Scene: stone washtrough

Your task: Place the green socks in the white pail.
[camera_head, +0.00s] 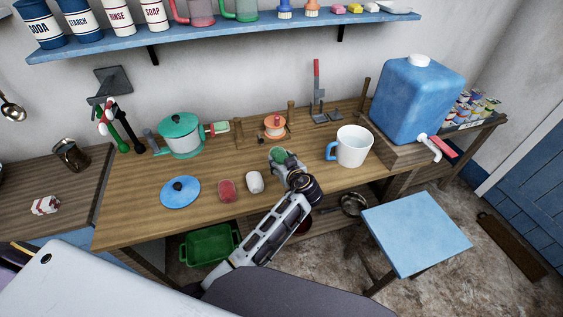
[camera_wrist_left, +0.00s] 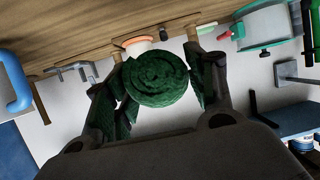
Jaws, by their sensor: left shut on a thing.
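The green socks (camera_head: 277,154) are a rolled, knitted bundle. My left gripper (camera_head: 284,160) is shut on them over the middle of the wooden table. In the left wrist view the green socks (camera_wrist_left: 158,78) sit between the two fingers of the left gripper (camera_wrist_left: 160,85), seen end-on with a spiral fold. The white pail (camera_head: 355,148), with a blue handle on its left side, stands upright on the table to the right of the gripper. A blue curved part, which looks like its handle, shows at the left wrist view's edge. My right gripper is not in view.
A red roll (camera_head: 227,191) and a white roll (camera_head: 254,182) lie left of the gripper, near a blue lid (camera_head: 180,192). A green pot (camera_head: 181,135) and an orange spool (camera_head: 275,127) stand behind. A big blue water container (camera_head: 415,100) stands right of the pail.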

